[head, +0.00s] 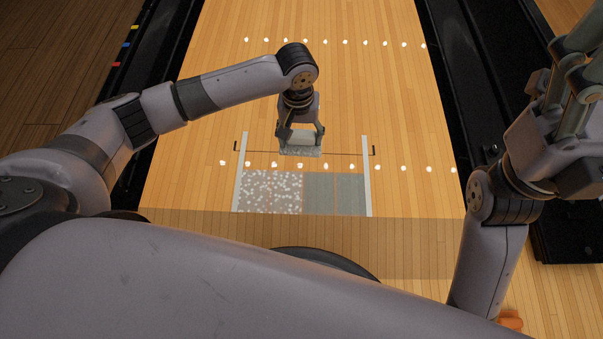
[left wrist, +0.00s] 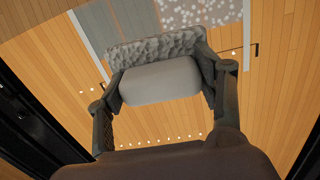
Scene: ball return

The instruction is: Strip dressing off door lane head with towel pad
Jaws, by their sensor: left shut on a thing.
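My left gripper (head: 301,133) is shut on a pale grey towel pad (head: 301,151). In the left wrist view the pad is a smooth block (left wrist: 160,84) with a rough towel face (left wrist: 155,49) between the fingers. The pad is just beyond the lane-head patch; whether it touches the lane is unclear. The patch's left part has white-speckled dressing (head: 268,188), also at the top of the left wrist view (left wrist: 200,12). Its right part is plain grey (head: 335,192). My right gripper (head: 575,75) is raised at the right, its fingertips cut off by the frame.
White strips edge the patch at left (head: 240,176) and right (head: 366,176). A thin dark line with hooked ends (head: 350,153) crosses beyond it. Black gutters flank the lane (head: 470,100). White dots mark the otherwise clear boards. An orange thing (head: 511,321) shows at bottom right.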

